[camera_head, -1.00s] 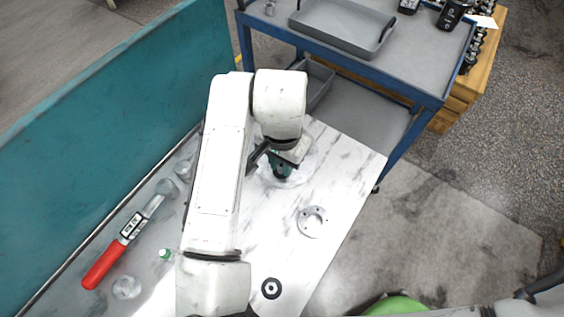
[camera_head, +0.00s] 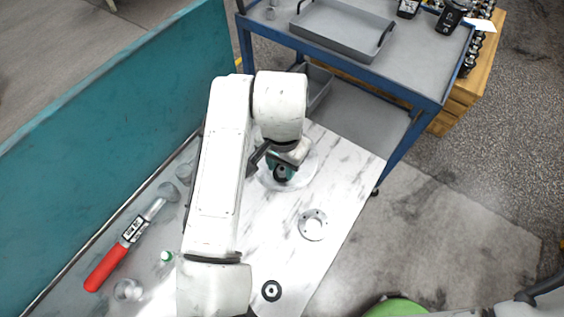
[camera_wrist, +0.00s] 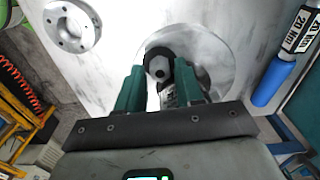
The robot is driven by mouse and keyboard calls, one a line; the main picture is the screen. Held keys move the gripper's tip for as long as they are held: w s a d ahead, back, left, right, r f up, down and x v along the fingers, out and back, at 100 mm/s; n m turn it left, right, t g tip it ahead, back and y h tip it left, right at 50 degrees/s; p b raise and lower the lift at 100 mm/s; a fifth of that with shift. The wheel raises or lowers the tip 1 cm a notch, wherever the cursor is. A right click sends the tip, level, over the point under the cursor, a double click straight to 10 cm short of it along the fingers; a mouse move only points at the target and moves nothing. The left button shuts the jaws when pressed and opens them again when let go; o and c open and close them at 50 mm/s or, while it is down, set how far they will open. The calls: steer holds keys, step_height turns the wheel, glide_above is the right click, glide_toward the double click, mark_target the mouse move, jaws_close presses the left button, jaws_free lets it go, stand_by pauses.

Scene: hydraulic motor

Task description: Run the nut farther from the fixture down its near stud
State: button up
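In the wrist view, a pale hex nut (camera_wrist: 158,68) with a dark surround shows between the tips of my two green fingers. My gripper (camera_wrist: 160,72) has its fingers apart, one on each side of it; whether they touch it is unclear. A small pale part with dark marks (camera_wrist: 168,96) lies nearer the palm between the fingers; I cannot tell what it is. In the head view my gripper (camera_head: 283,172) is low over the far part of the white bench, at a dark round part. The fixture, the studs and the other nut are not clearly visible.
A silver flanged ring (camera_head: 313,225) and a black washer-like ring (camera_head: 271,290) lie on the white bench top (camera_head: 345,165). A red-handled torque wrench (camera_head: 125,245) lies at left, beside a teal panel (camera_head: 110,140). A blue cart (camera_head: 345,62) with a grey tray stands behind.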

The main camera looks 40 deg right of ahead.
steer(key=n+p, duration=0.2)
steer(key=shift+r+n, duration=0.3)
steer(key=shift+n+p, duration=0.5)
steer(key=shift+n, duration=0.4)
steer(key=n+p, duration=0.1)
steer(key=n, duration=0.2)
steer(key=shift+d+n+p, duration=0.1)
steer(key=shift+n+p, duration=0.2)
steer(key=shift+p, duration=0.05)
steer(key=shift+f+n+p, duration=0.25)
steer(key=shift+n+p, duration=0.05)
steer(key=shift+n, duration=0.9)
steer(key=shift+c, duration=0.5)
jaws_close()
steer(key=m, duration=0.1)
steer(key=m+b, duration=0.1)
steer(key=shift+f+m+b, duration=0.25)
steer(key=shift+m+b, duration=0.05)
steer(key=shift+m, duration=0.1)
steer(key=shift+o, duration=0.5)
jaws_free()
steer(key=shift+r, duration=0.2)
